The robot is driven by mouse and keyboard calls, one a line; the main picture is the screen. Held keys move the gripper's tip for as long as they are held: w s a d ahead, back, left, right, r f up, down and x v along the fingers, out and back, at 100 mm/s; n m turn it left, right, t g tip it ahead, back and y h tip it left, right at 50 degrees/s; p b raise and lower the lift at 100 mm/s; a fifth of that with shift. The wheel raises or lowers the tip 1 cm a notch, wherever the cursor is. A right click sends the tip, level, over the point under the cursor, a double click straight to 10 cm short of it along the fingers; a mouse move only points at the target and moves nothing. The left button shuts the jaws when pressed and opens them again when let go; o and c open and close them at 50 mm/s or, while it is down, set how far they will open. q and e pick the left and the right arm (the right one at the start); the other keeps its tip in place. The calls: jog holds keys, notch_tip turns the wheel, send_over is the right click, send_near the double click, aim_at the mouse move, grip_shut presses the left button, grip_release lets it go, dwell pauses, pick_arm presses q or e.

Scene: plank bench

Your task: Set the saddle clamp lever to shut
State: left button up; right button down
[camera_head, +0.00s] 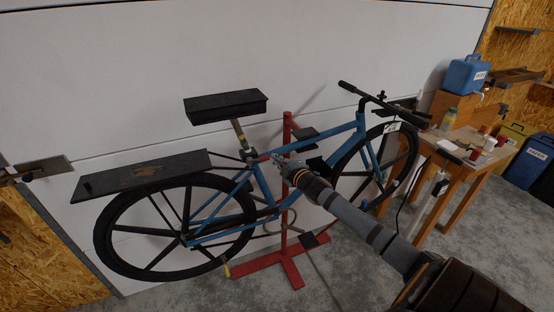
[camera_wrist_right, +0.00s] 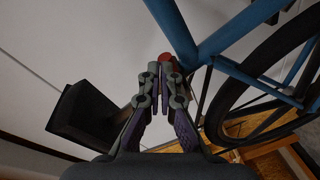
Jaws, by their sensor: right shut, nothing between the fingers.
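The blue bicycle (camera_head: 337,139) stands side-on, with its black saddle (camera_head: 225,107) on a post (camera_head: 239,132). A small red part, which looks like the saddle clamp lever (camera_head: 263,158), sits at the top of the seat tube. My right gripper (camera_head: 277,159) is right beside it. In the right wrist view, the shut, empty fingertips (camera_wrist_right: 167,72) are at the red end of the lever (camera_wrist_right: 167,58), partly covering it. I cannot tell whether they touch, nor which way the lever is set. The saddle (camera_wrist_right: 88,118) also shows there. My left gripper is not in view.
A red stand (camera_head: 287,224) holds the bicycle. A black rear rack (camera_head: 145,173) is left of the saddle post. Open floor lies in front.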

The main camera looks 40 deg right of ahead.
jog(key=shift+w+d+r, duration=0.1)
jog(key=shift+w+r, duration=0.05)
jog(key=shift+r, duration=0.25)
jog(key=shift+r, duration=0.2)
dwell(0.3)
